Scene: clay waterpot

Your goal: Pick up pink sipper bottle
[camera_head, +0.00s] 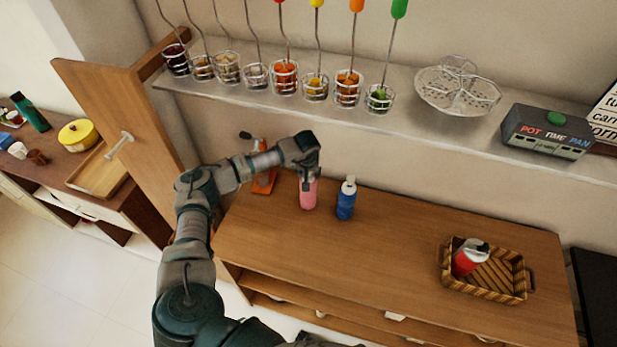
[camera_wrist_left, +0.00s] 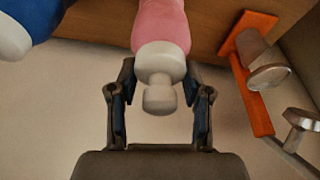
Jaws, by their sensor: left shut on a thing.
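The pink sipper bottle (camera_head: 308,194) stands upright on the wooden counter, close to the wall. My left gripper (camera_head: 308,180) comes down over its top from above and is shut on it. In the left wrist view, the bottle's pink body (camera_wrist_left: 160,25) and pale cap (camera_wrist_left: 160,80) show between the two dark fingers of my left gripper (camera_wrist_left: 160,110). The gripper hides the cap in the head view. My right gripper is not in view.
A blue bottle (camera_head: 346,200) stands just right of the pink one. An orange object (camera_head: 264,182) is close on the left. A wicker basket (camera_head: 486,292) holds a red bottle (camera_head: 468,258). A shelf (camera_head: 420,122) with wire baskets runs above. The counter's middle is clear.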

